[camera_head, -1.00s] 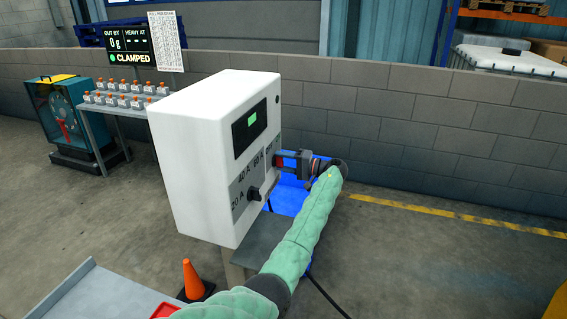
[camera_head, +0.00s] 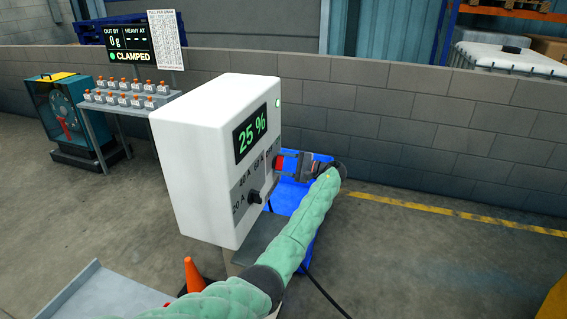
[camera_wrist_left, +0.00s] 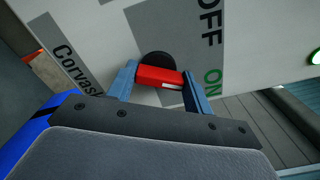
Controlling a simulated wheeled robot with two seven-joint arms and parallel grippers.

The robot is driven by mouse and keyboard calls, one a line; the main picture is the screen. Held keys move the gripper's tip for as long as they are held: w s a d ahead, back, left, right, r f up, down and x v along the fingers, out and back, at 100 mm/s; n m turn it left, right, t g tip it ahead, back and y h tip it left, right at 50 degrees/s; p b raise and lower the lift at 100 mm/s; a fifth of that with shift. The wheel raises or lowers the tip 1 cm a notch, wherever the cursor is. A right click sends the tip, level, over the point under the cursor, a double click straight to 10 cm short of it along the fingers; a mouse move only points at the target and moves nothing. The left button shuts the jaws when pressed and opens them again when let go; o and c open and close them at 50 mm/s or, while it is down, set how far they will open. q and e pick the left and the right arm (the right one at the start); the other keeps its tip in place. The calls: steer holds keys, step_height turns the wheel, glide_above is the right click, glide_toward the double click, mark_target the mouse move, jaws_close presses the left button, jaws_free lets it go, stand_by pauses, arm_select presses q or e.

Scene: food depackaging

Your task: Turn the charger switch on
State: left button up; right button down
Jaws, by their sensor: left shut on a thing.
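The charger is a white box (camera_head: 190,170) on a post, with its panel facing right in the head view. Its display (camera_head: 250,133) reads 25 % in green, and a small green lamp (camera_head: 277,103) glows at the panel's upper corner; the lamp also shows in the wrist view (camera_wrist_left: 314,57). The red switch handle (camera_wrist_left: 158,76) sits on a black round base beside the OFF and ON lettering. Its white-marked end is toward ON. My left gripper (camera_head: 286,161) is shut on this handle, one blue-grey finger on each side in the wrist view. My right gripper is out of view.
A black dial knob (camera_head: 253,196) with ampere labels sits lower on the panel. A blue object (camera_head: 287,196) stands behind my left arm. An orange cone (camera_head: 193,276) is at the charger's foot.

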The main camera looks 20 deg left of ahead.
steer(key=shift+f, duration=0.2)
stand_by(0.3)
arm_select(q)
steer(key=o, duration=1)
steer(key=shift+s+d+b, duration=0.1)
steer(key=shift+d+b, duration=1.5)
steer(key=shift+d, duration=2.3)
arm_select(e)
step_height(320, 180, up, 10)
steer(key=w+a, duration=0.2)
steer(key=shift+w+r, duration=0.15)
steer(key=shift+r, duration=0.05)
arm_select(q)
steer(key=shift+d+f, duration=0.1)
